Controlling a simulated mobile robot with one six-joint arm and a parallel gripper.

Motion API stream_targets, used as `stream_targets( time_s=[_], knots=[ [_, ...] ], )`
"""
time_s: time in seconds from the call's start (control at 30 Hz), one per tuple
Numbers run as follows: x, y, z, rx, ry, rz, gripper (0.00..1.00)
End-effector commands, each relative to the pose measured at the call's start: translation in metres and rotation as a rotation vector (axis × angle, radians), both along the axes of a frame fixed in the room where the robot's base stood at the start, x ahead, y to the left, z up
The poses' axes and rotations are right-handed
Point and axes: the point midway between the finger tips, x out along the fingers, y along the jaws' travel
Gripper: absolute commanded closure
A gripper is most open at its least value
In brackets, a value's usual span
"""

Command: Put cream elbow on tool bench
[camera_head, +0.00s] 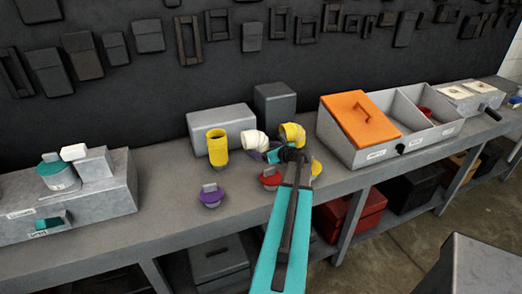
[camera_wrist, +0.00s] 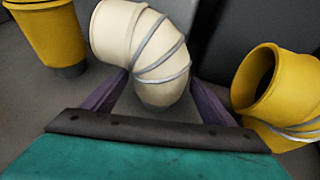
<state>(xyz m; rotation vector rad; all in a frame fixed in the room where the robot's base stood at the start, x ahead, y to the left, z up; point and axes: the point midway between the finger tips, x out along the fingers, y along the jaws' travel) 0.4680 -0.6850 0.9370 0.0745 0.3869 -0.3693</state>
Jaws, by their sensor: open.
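The cream elbow (camera_head: 254,143), a bent pipe piece with grey seam rings, stands on the long grey bench (camera_head: 150,210). In the wrist view the cream elbow (camera_wrist: 135,40) is large and lies ahead, between the lines of the two purple fingers. My gripper (camera_head: 266,155) is open and empty, reaching over the bench from the front, close to the elbow. In the wrist view the fingers of my gripper (camera_wrist: 158,84) are spread on either side of the elbow's lower end; whether they touch it cannot be told. No label shows which surface is the tool bench.
A yellow elbow (camera_head: 292,135) stands just right of the cream one, a yellow straight pipe (camera_head: 217,147) to its left. Grey boxes (camera_head: 222,122) stand behind. A red piece (camera_head: 271,178) and a purple piece (camera_head: 211,196) lie in front. A divided bin with orange lid (camera_head: 360,118) stands right.

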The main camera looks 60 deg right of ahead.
Motion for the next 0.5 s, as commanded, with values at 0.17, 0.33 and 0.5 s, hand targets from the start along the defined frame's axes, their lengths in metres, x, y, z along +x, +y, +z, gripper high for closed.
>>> stream_targets(
  time_s=[0.17, 0.33, 0.5],
  knots=[
    [-0.023, 0.01, 0.008, -0.002, 0.001, -0.001, 0.21],
    [-0.043, 0.018, 0.017, -0.002, 0.001, -0.001, 0.21],
    [-0.061, 0.025, 0.026, -0.001, 0.0, -0.002, 0.21]
  ],
)
